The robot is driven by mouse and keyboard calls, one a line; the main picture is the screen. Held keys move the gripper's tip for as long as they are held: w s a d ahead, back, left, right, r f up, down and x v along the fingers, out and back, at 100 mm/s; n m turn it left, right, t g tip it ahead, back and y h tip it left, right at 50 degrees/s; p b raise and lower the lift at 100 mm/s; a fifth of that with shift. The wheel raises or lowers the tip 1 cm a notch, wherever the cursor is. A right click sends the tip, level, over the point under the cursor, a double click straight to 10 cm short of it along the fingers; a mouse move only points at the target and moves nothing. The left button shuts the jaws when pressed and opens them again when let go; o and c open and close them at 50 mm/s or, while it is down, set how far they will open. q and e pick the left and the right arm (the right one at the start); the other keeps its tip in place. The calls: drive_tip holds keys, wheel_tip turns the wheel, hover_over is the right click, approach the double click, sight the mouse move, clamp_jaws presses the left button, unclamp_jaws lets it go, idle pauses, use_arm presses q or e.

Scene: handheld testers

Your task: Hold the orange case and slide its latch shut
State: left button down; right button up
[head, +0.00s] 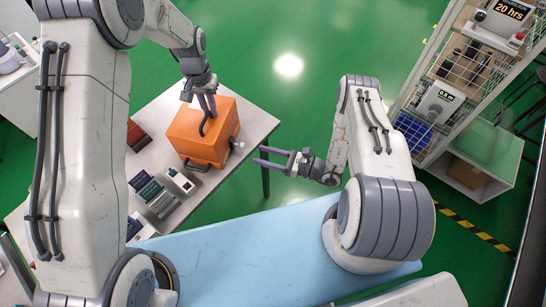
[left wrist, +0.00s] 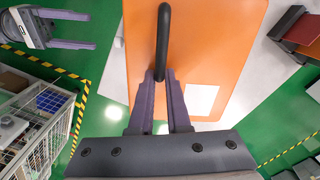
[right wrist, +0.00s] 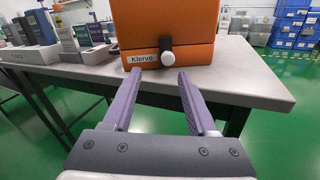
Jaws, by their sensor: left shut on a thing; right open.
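The orange case (head: 195,130) stands upright near the table's right edge. My left gripper (head: 206,108) is above it, shut on the black carry handle on its top; the handle (left wrist: 163,30) shows between the fingers (left wrist: 160,85) in the left wrist view. In the right wrist view the case (right wrist: 165,20) shows a black latch (right wrist: 165,44) with a white knob (right wrist: 167,57) on its near face. My right gripper (head: 258,156) is open and empty, facing that face and apart from it. Its fingers (right wrist: 160,82) sit below and in front of the knob.
The grey table (head: 243,112) ends just beside the case. Several handheld testers (head: 158,190) stand on it near the case. A wire-sided shelf (head: 450,75) is at the right. The floor between table and shelf is clear.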

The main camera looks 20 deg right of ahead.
drive_tip(key=v, duration=0.3)
drive_tip(key=shift+s+d, duration=0.15)
drive_tip(key=shift+d, duration=0.05)
use_arm(q)
drive_tip(key=c, duration=0.8)
unclamp_jaws()
wheel_tip(320, 180, up, 12)
